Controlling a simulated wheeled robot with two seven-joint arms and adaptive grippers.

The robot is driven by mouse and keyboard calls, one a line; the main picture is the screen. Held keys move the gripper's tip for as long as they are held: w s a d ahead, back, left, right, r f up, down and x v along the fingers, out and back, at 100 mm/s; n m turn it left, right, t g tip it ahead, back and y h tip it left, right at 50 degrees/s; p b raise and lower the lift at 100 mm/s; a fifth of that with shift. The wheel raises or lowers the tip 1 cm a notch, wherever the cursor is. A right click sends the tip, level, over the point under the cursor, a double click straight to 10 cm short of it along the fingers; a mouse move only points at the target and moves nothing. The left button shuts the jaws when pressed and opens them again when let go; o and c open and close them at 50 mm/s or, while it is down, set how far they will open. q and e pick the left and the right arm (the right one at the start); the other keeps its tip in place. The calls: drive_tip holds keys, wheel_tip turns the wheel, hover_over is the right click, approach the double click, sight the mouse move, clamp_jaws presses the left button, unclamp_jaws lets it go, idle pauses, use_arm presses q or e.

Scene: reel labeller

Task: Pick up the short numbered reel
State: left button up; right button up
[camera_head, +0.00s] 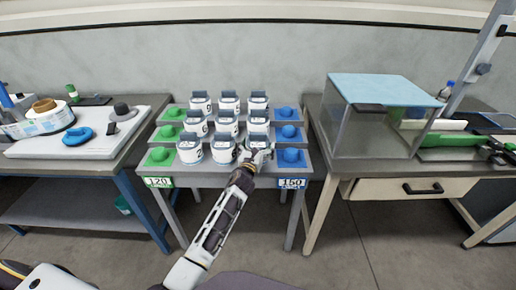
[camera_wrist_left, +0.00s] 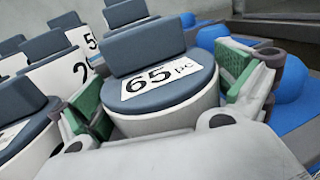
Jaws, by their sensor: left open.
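White reels with dark grey tops and dark grey blocks stand in a grid of several on the rack table, among them a front middle reel (camera_head: 223,150) and a front left reel (camera_head: 189,151). My left gripper (camera_head: 259,154) is at the front right reel, partly hiding it. In the left wrist view, a reel marked "65 pc" (camera_wrist_left: 165,88) stands between the open green-padded fingers of the left gripper (camera_wrist_left: 160,95). A gap to the fingers is hard to judge. Neighbouring reels show a "2" and a "5". Which reel is short is unclear. My right gripper is not in view.
Green knobs (camera_head: 158,154) line the rack's left side, above a "120" sign (camera_head: 158,182). Blue knobs (camera_head: 291,155) line the right, above a "160" sign (camera_head: 291,183). A clear box (camera_head: 370,130) stands on the right table; a labelling device (camera_head: 75,145) is on the left table.

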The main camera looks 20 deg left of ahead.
sight(258, 141)
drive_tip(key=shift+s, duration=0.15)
use_arm(q)
drive_tip(key=c, duration=0.9)
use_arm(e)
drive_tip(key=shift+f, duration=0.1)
use_arm(q)
drive_tip(key=shift+o, duration=0.2)
drive_tip(key=shift+r, duration=0.15)
drive_tip(key=shift+r+p, duration=0.35)
drive_tip(key=shift+r, duration=0.45)
wheel_tip(258, 141, up, 7)
drive_tip(key=shift+f+p, duration=0.2)
drive_tip(key=shift+p, duration=0.8)
drive_tip(key=shift+r, duration=0.75)
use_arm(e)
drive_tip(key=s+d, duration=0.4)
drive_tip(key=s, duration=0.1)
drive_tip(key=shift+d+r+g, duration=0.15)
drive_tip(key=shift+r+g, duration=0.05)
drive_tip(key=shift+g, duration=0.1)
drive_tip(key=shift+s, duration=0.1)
